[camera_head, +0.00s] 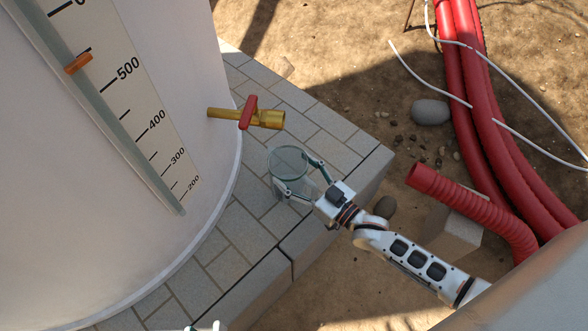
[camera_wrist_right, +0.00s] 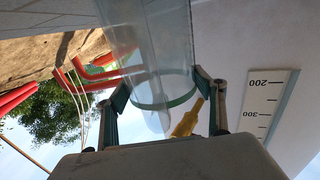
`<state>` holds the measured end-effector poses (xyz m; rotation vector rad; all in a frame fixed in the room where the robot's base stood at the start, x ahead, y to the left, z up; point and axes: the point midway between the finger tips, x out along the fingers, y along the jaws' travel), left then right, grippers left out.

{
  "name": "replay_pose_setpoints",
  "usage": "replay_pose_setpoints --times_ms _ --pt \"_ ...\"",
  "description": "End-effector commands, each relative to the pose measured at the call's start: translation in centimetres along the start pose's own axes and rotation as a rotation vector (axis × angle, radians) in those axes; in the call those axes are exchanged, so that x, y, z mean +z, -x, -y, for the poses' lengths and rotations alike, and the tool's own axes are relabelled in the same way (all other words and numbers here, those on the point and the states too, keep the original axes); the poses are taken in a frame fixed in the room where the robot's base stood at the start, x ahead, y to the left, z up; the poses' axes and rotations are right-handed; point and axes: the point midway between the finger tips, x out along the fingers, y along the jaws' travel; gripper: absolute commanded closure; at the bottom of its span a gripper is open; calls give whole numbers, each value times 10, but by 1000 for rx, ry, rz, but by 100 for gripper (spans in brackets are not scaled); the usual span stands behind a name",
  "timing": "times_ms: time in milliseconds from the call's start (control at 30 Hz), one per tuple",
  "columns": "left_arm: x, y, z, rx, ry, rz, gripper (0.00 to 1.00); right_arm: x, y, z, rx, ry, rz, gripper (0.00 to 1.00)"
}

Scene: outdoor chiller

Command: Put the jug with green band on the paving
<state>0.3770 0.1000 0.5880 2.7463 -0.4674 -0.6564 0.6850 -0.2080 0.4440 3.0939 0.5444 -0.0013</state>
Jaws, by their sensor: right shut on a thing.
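The clear jug with the green band (camera_head: 286,162) is over the grey paving (camera_head: 245,232), near the paving's corner and below the brass tap (camera_head: 262,118). My right gripper (camera_head: 295,171) is shut on its sides, one finger on each side. In the right wrist view the jug (camera_wrist_right: 150,50) sits between both fingers of the right gripper (camera_wrist_right: 162,92), with the green band near the gripper. I cannot tell whether the jug's base touches the paving. A small pale and teal part at the bottom edge of the head view seems to be my left gripper (camera_head: 206,326); its fingers are hidden.
A big white tank (camera_head: 100,180) with a level scale stands at the left. Its tap has a red handle (camera_head: 248,112). Red corrugated pipes (camera_head: 480,110), white cable, stones and a block (camera_head: 455,237) lie on the bare soil at the right. The paving drops at its edge.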

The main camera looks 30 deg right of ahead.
Motion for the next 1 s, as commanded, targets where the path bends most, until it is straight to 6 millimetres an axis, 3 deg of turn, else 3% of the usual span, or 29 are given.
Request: replay_pose_setpoints --times_ms 200,233,300,733,1000 --pt "2 0 2 -3 6 3 71 3 0 0 0 0 -1 87" --pt "1 0 2 -3 10 1 71 4 0 0 0 0 0 29" --pt "0 0 2 -2 10 -2 71 2 0 0 0 0 -1 15" --pt "-4 1 2 -1 -12 -7 71 -5 -1 -1 0 2 -5 15" --pt "-12 2 12 -16 -106 0 71 -5 44 -1 0 2 -3 15"
